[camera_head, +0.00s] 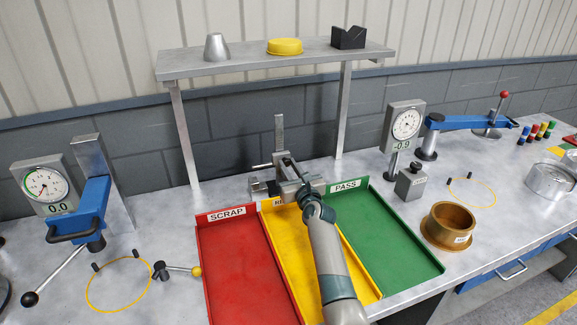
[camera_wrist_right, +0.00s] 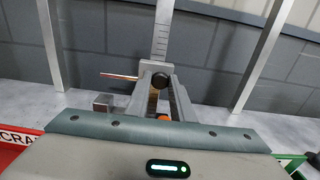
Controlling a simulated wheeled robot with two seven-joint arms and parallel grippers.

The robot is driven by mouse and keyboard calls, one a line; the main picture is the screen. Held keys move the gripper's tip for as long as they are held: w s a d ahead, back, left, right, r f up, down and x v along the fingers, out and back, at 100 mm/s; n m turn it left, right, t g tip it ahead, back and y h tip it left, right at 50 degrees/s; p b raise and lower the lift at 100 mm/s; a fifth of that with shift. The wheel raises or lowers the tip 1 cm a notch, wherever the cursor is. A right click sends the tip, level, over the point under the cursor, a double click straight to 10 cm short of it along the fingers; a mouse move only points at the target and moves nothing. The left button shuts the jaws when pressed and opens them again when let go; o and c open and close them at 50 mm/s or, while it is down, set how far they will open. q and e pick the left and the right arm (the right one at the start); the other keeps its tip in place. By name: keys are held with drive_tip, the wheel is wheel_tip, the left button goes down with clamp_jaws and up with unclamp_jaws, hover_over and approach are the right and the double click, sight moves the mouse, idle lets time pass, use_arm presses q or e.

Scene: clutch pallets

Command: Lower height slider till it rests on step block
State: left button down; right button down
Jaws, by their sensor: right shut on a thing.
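The height gauge's upright scale (camera_head: 279,132) stands behind the trays, and it also shows in the wrist view (camera_wrist_right: 161,38). The height slider (camera_head: 282,160) is on the scale near its lower part, with a thin rod pointing left. My right gripper (camera_head: 291,183) is at the slider, shut on it; its fingers (camera_wrist_right: 164,92) stand either side of a dark round knob (camera_wrist_right: 159,80) in the wrist view. A small grey metal block (camera_wrist_right: 104,103), perhaps the step block, sits left of the fingers. My left gripper is not in view.
Red (camera_head: 203,262), yellow (camera_head: 300,270) and green (camera_head: 405,245) trays lie in front. A shelf (camera_head: 245,63) stands over the gauge. Dial gauges stand left (camera_head: 43,186) and right (camera_head: 404,124). A brass-coloured ring (camera_head: 449,226) is right of the trays.

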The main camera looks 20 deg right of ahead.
wheel_tip(320, 180, down, 5)
drive_tip(key=b, duration=0.3)
drive_tip(key=shift+f, duration=0.1)
drive_tip(key=c, duration=1.5)
unclamp_jaws()
drive_tip(key=shift+c, duration=0.2)
drive_tip(key=shift+s, duration=0.1)
